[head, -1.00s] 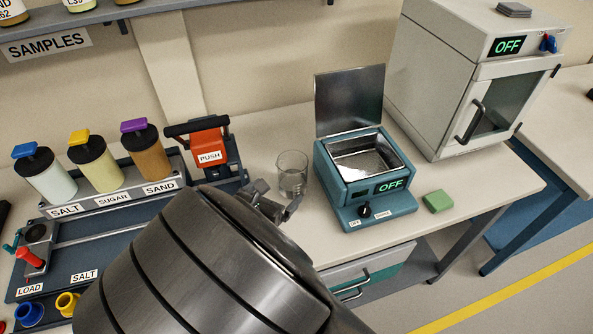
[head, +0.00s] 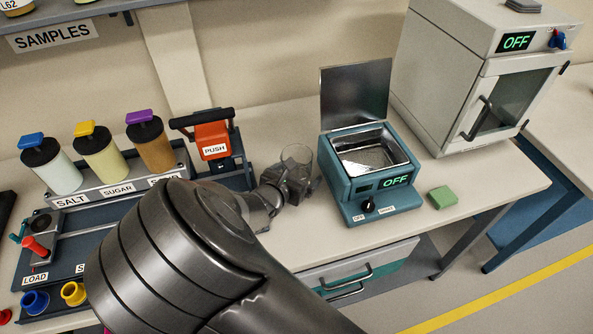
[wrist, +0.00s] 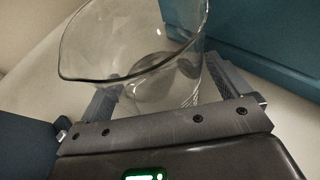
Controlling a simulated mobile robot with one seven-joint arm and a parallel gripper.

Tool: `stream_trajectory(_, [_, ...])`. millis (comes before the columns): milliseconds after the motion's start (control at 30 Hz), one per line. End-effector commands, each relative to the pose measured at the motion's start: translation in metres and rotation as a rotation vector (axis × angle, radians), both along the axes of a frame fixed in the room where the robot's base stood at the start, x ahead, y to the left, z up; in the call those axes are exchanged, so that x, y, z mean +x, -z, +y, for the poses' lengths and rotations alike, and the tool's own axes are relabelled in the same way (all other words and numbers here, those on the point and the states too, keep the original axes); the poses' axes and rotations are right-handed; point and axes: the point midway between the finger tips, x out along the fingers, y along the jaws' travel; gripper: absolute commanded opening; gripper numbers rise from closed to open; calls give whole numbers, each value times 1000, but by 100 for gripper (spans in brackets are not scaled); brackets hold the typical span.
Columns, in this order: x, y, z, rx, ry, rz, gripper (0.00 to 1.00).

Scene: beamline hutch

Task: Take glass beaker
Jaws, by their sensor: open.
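The glass beaker (head: 298,155) stands upright on the bench, left of the teal heating device, and is clear with a pouring lip. In the wrist view the beaker (wrist: 130,40) fills the upper middle, with its rim facing the camera. My gripper (wrist: 165,88) is open, with one finger on each side of the beaker's wall. In the head view my gripper (head: 287,182) is at the beaker and hides its lower part. Whether the fingers touch the glass cannot be told.
The teal device (head: 370,180), lid up and reading OFF, stands close on the right. An orange PUSH press (head: 212,140) and several dispensers are on the left. A green block (head: 441,197) lies right of the device. A white oven (head: 490,85) stands behind.

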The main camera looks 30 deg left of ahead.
Motion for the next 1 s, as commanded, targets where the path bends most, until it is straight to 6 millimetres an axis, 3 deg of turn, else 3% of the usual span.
stream_trajectory(700, [0,0,0,0,0,0,39])
stream_trajectory(1000, [0,-1,0,0,1,-1,38])
